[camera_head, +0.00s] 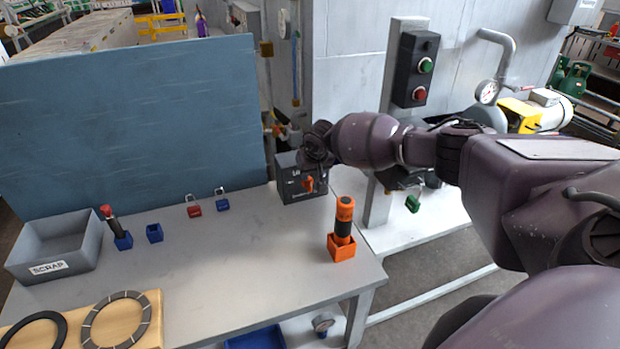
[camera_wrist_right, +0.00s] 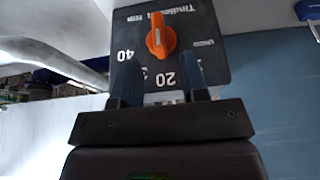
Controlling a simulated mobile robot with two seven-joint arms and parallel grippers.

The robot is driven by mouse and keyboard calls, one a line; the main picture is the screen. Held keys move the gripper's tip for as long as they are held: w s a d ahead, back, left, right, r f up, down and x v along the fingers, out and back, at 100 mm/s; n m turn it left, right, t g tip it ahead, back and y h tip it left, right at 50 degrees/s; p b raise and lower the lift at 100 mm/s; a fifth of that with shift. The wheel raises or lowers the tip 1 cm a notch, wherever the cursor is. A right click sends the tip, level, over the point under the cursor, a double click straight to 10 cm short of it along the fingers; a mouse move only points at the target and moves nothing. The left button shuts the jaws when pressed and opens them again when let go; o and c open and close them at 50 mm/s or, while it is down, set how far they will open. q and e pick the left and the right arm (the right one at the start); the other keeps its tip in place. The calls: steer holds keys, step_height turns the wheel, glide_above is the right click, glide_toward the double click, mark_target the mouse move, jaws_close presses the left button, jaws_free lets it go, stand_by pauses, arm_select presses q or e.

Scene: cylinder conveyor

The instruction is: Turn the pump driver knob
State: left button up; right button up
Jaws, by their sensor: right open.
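The pump driver is a dark box (camera_head: 290,178) at the back right corner of the grey table. Its orange knob (camera_head: 308,184) is on the front face. In the right wrist view the knob (camera_wrist_right: 160,38) stands nearly upright on the dark panel (camera_wrist_right: 205,45), with the numbers 40 and 20 readable below it. My right gripper (camera_wrist_right: 159,80) is open, its two fingers on either side below the knob in the picture. Nothing is between them, and I cannot tell whether they touch the panel. In the head view my right wrist is just above the box. My left gripper is out of view.
An orange-and-black cylinder stands in an orange holder (camera_head: 341,248) near the table's right edge. Red and blue padlocks (camera_head: 222,201) lie left of the box. A blue panel (camera_head: 130,120) backs the table. A post with a button box (camera_head: 415,70) stands behind my right arm.

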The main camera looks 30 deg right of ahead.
mark_target(310, 179)
steer(key=shift+x, duration=1.85)
jaws_close()
